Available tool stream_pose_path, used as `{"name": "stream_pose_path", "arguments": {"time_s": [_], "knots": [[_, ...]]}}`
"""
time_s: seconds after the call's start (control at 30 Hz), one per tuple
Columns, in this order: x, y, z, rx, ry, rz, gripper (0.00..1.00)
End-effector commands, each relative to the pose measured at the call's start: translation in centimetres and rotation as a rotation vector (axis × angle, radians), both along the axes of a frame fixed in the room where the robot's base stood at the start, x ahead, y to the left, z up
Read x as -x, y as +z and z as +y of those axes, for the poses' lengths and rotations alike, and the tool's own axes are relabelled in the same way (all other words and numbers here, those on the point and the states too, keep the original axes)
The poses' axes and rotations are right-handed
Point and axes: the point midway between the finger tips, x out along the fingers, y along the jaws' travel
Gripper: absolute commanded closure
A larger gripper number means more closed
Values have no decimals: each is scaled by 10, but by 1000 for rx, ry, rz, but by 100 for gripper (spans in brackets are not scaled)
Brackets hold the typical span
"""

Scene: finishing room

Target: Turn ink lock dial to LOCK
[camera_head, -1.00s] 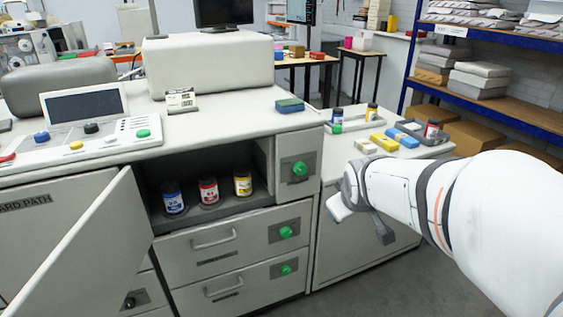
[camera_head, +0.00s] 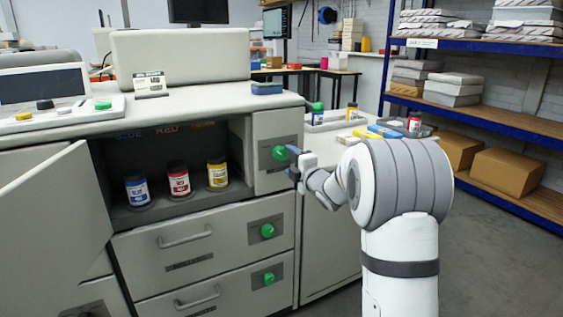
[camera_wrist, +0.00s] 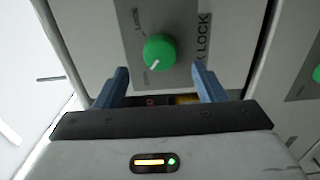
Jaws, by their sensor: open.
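The ink lock dial (camera_head: 279,153) is a round green knob on a grey plate, on the small panel right of the open ink compartment. In the wrist view the dial (camera_wrist: 160,50) has a white pointer mark toward its lower left. Small words stand on the plate above left and below left of it, too small to read surely; large letters ending in "LOCK" run along the right. My gripper (camera_wrist: 161,72) is open and empty, its blue fingers short of the dial, which lies between their lines. In the head view my gripper (camera_head: 292,155) is just right of the dial.
Blue, red and yellow ink bottles (camera_head: 178,180) stand in the open compartment. Its open door (camera_head: 50,225) stands at the left. Two drawers with green knobs (camera_head: 267,231) are below. A side table with bottles and trays (camera_head: 322,123) stands behind my arm.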

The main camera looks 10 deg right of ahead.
Motion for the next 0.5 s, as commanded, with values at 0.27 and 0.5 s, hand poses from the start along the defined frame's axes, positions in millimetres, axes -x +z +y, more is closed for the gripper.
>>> {"name": "stream_pose_path", "arguments": {"time_s": [0.27, 0.5], "knots": [[-37, -1, 12, 0, 0, 1, 37], [-43, 0, 14, 0, -1, 2, 37]]}}
